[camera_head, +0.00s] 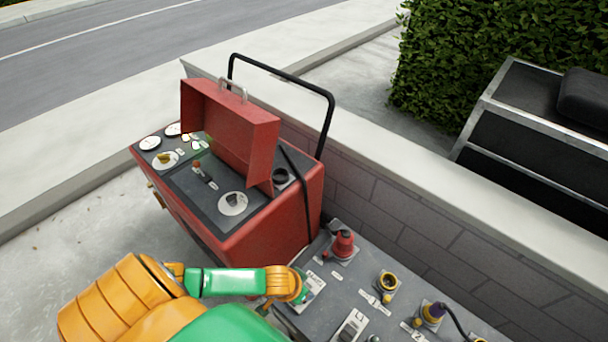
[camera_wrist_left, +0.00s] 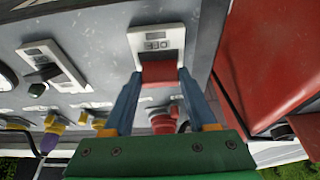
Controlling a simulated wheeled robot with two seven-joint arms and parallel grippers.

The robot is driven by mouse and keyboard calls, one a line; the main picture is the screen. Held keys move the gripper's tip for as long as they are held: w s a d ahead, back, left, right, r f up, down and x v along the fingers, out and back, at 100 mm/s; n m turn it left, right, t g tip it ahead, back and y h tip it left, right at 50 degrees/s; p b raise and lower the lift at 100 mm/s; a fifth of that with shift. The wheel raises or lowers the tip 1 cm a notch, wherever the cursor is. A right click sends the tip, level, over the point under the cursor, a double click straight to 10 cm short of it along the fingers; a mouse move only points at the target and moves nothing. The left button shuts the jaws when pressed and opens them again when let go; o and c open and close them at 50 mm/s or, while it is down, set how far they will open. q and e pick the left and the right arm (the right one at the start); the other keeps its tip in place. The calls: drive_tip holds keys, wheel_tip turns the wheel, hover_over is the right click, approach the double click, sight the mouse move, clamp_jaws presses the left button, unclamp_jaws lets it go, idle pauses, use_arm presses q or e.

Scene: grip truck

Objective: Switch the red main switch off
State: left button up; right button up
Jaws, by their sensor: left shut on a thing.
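The red main switch (camera_wrist_left: 160,72) sits in a white switch plate (camera_wrist_left: 150,36) on the grey panel in the left wrist view. In the head view the plate (camera_head: 315,285) shows at the panel's left edge. The blue fingers of my left gripper (camera_wrist_left: 160,76) are on both sides of the red lever and closed on it. In the head view the hand (camera_head: 289,285) hides the lever. Dark lettering is on the plate beside the lever. My right gripper is in neither view.
The grey panel (camera_head: 344,282) also carries a red socket (camera_head: 343,243), yellow sockets (camera_head: 387,281) and a second switch (camera_head: 351,327). A red machine with an open lid (camera_head: 232,124) stands beside it. A low wall (camera_head: 420,220) runs behind.

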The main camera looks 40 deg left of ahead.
use_arm(q)
drive_tip(key=shift+s+f+t+b, duration=0.25)
drive_tip(key=shift+s+t, duration=0.25)
drive_tip(key=shift+t, duration=0.4)
drive_tip(key=t+b, duration=0.1)
drive_tip(key=b, duration=0.1)
drive_tip(key=s+t+b, duration=0.1)
drive_tip(key=t+b, duration=0.1)
drive_tip(key=b, duration=0.1)
drive_tip(key=f+t+b, duration=0.1)
drive_tip(key=b, duration=0.1)
drive_tip(key=shift+s+a+t+b, duration=0.15)
drive_tip(key=shift+s+t+b, duration=0.2)
drive_tip(key=shift+t, duration=0.05)
drive_tip(key=shift+s+r+t+b, duration=0.1)
drive_tip(key=shift+r+t+b, duration=0.1)
drive_tip(key=shift+t+b, duration=0.35)
drive_tip(key=shift+r, duration=0.1)
drive_tip(key=o, duration=1.4)
drive_tip(key=shift+c, duration=0.2)
